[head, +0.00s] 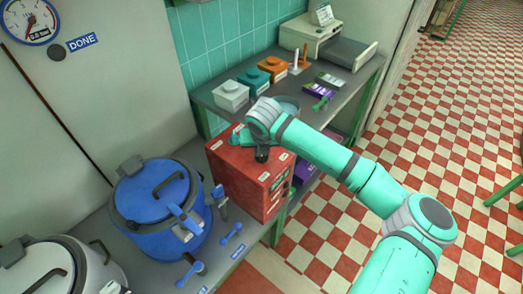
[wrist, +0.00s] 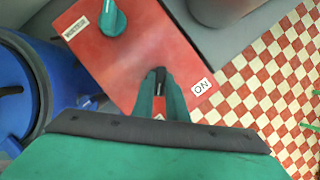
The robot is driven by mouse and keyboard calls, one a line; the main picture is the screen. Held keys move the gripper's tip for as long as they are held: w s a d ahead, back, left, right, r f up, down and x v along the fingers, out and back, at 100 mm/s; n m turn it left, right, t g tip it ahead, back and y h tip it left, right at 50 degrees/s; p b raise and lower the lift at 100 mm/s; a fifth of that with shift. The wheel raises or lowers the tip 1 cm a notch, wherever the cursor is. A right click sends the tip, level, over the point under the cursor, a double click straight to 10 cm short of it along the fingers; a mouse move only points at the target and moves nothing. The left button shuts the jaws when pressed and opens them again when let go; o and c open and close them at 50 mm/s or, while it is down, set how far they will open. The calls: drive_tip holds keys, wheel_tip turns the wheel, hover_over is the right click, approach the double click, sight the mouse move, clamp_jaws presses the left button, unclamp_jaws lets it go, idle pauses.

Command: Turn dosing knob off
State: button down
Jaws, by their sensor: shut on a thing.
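The red dosing box (head: 240,183) stands on the counter beside the blue kettle, with labels on its top and front. My gripper (head: 262,154) is over the box's top. In the wrist view, my gripper (wrist: 160,82) is shut on the dosing knob near the edge of the red top (wrist: 152,45). The fingers hide most of that knob, so its pointing direction cannot be told. A white ON label (wrist: 202,87) lies to the right of the fingers. A second, teal knob (wrist: 112,20) with a label beside it sits apart at the upper left.
A blue kettle (head: 150,220) stands left of the box, with a white kettle (head: 50,270) at lower left. A shelf behind holds white, teal and orange blocks (head: 271,66) and a scale (head: 345,51). The checkered floor (head: 440,120) on the right is mostly clear.

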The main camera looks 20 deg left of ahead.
drive_tip(key=shift+s, duration=0.1)
drive_tip(key=c, duration=1.8)
unclamp_jaws()
drive_tip(key=shift+o, duration=0.2)
drive_tip(key=v, duration=1)
drive_tip(key=shift+r, duration=0.4)
